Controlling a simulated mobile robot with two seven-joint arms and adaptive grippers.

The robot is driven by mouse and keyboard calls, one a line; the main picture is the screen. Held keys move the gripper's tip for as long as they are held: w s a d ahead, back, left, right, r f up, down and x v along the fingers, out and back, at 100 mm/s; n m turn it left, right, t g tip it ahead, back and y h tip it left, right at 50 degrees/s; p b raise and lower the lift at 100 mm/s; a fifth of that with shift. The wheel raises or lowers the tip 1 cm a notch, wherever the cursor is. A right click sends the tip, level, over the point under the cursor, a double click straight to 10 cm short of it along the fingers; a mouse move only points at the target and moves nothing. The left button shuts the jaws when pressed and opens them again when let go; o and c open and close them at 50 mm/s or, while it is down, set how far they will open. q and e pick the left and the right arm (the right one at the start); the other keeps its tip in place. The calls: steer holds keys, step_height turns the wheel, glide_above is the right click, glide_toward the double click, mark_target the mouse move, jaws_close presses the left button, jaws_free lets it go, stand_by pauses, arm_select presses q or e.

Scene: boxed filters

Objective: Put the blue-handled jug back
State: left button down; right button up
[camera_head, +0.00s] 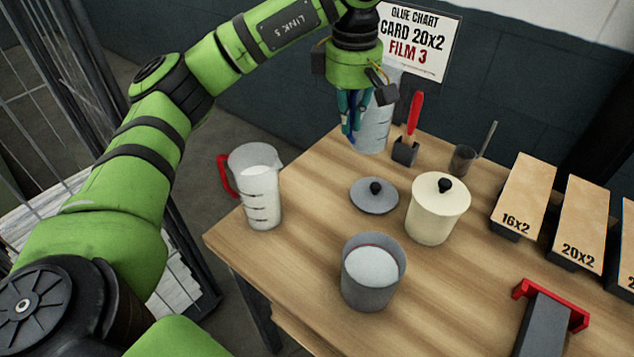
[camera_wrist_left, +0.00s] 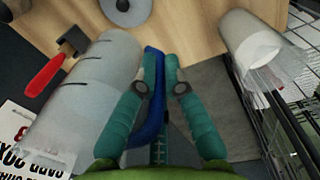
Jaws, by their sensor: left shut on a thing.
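The blue-handled jug (camera_head: 374,134) is clear with dark measuring marks, at the table's back edge. It is upright, or nearly so; I cannot tell whether its base touches the wood. My left gripper (camera_head: 351,130) points down on its left side, shut on the blue handle, and hides part of the jug. In the left wrist view the jug (camera_wrist_left: 88,85) lies left of the teal fingers (camera_wrist_left: 164,85), with the blue handle (camera_wrist_left: 152,95) between them. My right gripper is not in view.
A red-handled jug (camera_head: 262,195) with white contents stands at the table's left edge. A grey lid (camera_head: 374,196), a cream lidded pot (camera_head: 437,213), a grey pot (camera_head: 373,280) and a red-handled tool in a dark block (camera_head: 405,152) stand nearby. A sign (camera_head: 418,40) is behind.

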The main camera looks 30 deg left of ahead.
arm_select(q)
steer(key=shift+a+f+b, duration=0.1)
steer(key=shift+f+b, duration=0.3)
steer(key=shift+f, duration=0.4)
steer(key=s+a+f+p, duration=0.1)
steer(key=a+f+p, duration=0.3)
steer(key=a+f, duration=0.7)
steer(key=shift+s+a, duration=0.25)
steer(key=shift+s, duration=0.1)
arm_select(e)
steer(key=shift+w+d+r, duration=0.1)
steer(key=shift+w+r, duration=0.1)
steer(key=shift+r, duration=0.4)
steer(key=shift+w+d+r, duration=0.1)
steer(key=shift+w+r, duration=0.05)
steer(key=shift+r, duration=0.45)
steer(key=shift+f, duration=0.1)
arm_select(q)
steer(key=c, duration=1.7)
jaws_free()
steer(key=shift+f, duration=0.2)
steer(key=o, duration=0.4)
steer(key=shift+c, duration=0.2)
steer(key=shift+s, duration=0.1)
